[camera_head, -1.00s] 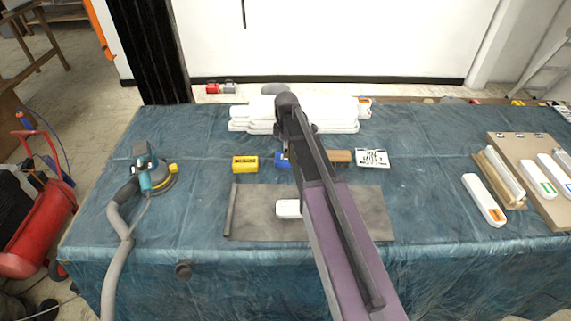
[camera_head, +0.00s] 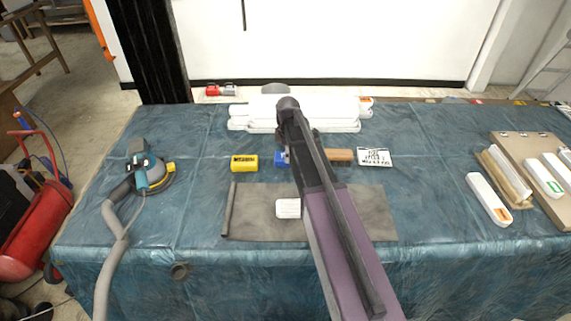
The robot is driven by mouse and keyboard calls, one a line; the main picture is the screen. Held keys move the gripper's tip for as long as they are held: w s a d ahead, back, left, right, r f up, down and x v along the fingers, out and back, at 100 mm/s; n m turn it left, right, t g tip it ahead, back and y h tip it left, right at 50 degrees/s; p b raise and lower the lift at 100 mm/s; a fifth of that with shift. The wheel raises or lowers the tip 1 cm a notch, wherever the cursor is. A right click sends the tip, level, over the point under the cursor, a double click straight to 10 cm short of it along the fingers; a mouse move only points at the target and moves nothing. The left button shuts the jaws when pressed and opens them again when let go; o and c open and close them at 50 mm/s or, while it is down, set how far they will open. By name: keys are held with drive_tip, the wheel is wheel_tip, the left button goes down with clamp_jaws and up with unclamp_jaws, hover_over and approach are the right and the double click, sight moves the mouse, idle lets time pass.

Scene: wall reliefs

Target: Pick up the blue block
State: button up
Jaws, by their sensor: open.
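The blue block (camera_head: 281,158) lies on the cloth-covered table, just left of my arm in the head view. My arm covers its right part. A yellow block (camera_head: 244,163) with dark markings lies to its left. A brown block (camera_head: 340,156) lies to its right, beyond my arm. My arm reaches up the middle of the picture to a dark joint. My gripper does not show; the arm seems to hide it, so its distance from the blue block cannot be told.
White folded stacks (camera_head: 265,112) lie behind the blocks, and a white lettered card (camera_head: 375,157) to the right. A grey mat (camera_head: 255,215) with a white object (camera_head: 288,208) lies in front. A sander (camera_head: 150,172) stands left; white-cased tools (camera_head: 489,200) lie right.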

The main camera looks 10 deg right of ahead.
drive_tip(key=shift+f+b, duration=0.65)
drive_tip(key=shift+f, duration=0.3)
drive_tip(key=c, duration=1)
drive_tip(key=shift+r, duration=0.2)
wheel_tip(320, 180, up, 3)
drive_tip(key=p, duration=0.3)
drive_tip(key=s+d, duration=0.2)
drive_tip(key=s, duration=0.2)
drive_tip(key=s+d+r+p, duration=0.1)
drive_tip(key=s+d, duration=0.2)
drive_tip(key=s, duration=0.2)
drive_tip(key=s+d+p, duration=0.1)
drive_tip(key=s+d, duration=0.1)
drive_tip(key=s, duration=0.3)
drive_tip(key=shift+d+r, duration=0.25)
drive_tip(key=shift+r, duration=0.05)
